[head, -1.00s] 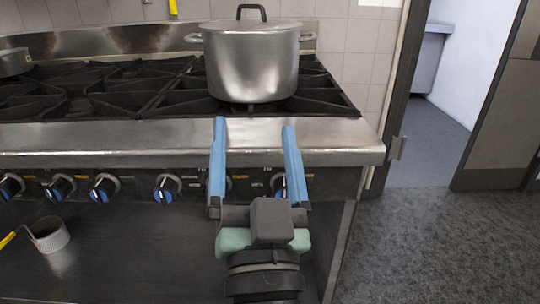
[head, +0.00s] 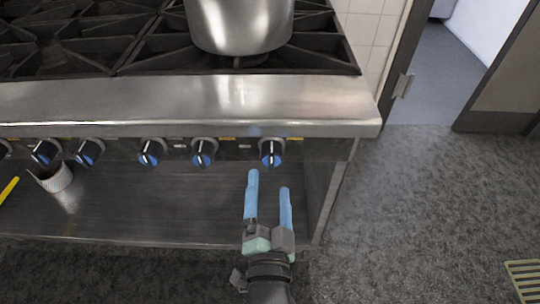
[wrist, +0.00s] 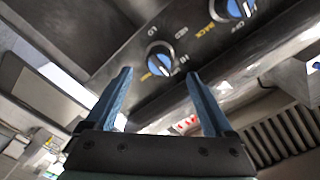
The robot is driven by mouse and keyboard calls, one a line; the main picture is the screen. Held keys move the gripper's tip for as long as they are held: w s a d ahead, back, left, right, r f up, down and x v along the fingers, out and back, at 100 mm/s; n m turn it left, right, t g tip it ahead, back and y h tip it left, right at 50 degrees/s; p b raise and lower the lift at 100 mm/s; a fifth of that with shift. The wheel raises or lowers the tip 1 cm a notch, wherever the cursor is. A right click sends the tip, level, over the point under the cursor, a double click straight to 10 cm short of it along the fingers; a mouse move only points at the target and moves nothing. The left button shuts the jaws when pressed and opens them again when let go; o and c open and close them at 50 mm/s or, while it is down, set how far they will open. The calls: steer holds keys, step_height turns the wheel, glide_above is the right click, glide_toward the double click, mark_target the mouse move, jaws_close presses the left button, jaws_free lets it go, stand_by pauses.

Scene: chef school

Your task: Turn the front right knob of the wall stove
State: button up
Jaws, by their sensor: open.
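The wall stove (head: 190,104) has a row of blue-and-black knobs along its front panel. The rightmost front knob (head: 271,152) sits near the stove's right end. My gripper (head: 268,180), with two blue fingers, is open and empty, just below and in front of this knob in the head view, apart from it. In the wrist view a knob (wrist: 159,59) shows beyond and between the open fingers (wrist: 158,75), and a second knob (wrist: 232,8) is at the upper right.
A large metal pot (head: 240,25) stands on the right burner grate. A small ridged cup (head: 54,177) and a yellow handle (head: 9,190) are on the lower shelf (head: 150,215). Open floor (head: 420,220) lies to the right, with a doorway behind.

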mark_target(271, 165)
steer(key=w+p, duration=0.1)
steer(key=w, duration=0.7)
steer(key=shift+c, duration=0.3)
steer(key=c, duration=1.3)
steer(key=n, duration=0.3)
steer(key=shift+f+n+b, duration=0.1)
steer(key=shift+n+b, duration=0.2)
steer(key=shift+n, duration=0.1)
steer(key=shift+d+n+b, duration=0.15)
steer(key=shift+n+b, duration=0.25)
steer(key=shift+n, duration=1.5)
